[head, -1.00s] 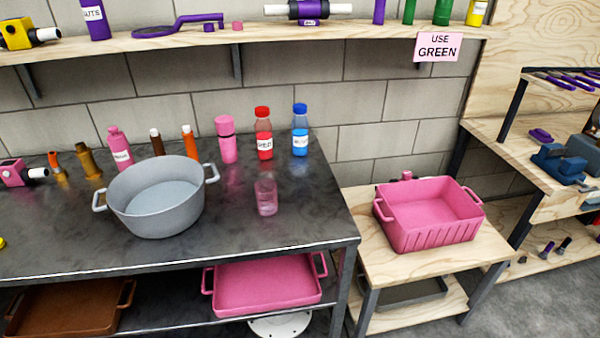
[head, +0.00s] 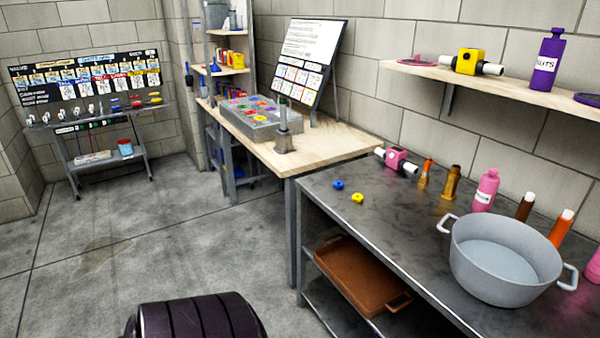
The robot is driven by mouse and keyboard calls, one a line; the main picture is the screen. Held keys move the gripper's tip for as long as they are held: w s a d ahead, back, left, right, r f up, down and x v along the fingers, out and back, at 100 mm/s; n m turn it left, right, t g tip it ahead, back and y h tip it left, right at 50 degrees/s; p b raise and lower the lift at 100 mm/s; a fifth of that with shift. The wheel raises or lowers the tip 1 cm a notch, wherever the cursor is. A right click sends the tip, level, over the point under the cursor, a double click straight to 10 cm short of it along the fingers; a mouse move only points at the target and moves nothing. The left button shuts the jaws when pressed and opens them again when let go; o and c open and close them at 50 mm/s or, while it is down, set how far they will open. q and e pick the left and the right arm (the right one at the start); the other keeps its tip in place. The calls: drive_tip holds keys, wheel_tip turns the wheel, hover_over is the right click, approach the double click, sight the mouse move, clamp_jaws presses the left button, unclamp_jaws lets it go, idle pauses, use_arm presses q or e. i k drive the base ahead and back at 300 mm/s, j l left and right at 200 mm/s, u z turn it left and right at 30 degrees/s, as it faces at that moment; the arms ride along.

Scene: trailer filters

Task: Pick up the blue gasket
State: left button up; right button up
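A small blue ring, the blue gasket (head: 338,185), lies on the dark metal table (head: 385,225) near its left end in the head view. A yellow ring (head: 358,198) of similar size lies just in front of it and to the right, apart from it. Neither of my grippers shows in the head view. A dark ribbed part of my own body shows at the bottom edge.
A grey pot (head: 505,258) stands on the table to the right. A pink device (head: 396,160) and several bottles stand along the back. A wooden table (head: 345,143) with a grey box (head: 262,118) adjoins on the left. The floor at left is clear.

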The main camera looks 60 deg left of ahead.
sight(338, 185)
drive_tip(key=u, duration=1.75)
drive_tip(key=i+j+z, duration=0.15)
drive_tip(key=i+j, duration=0.3)
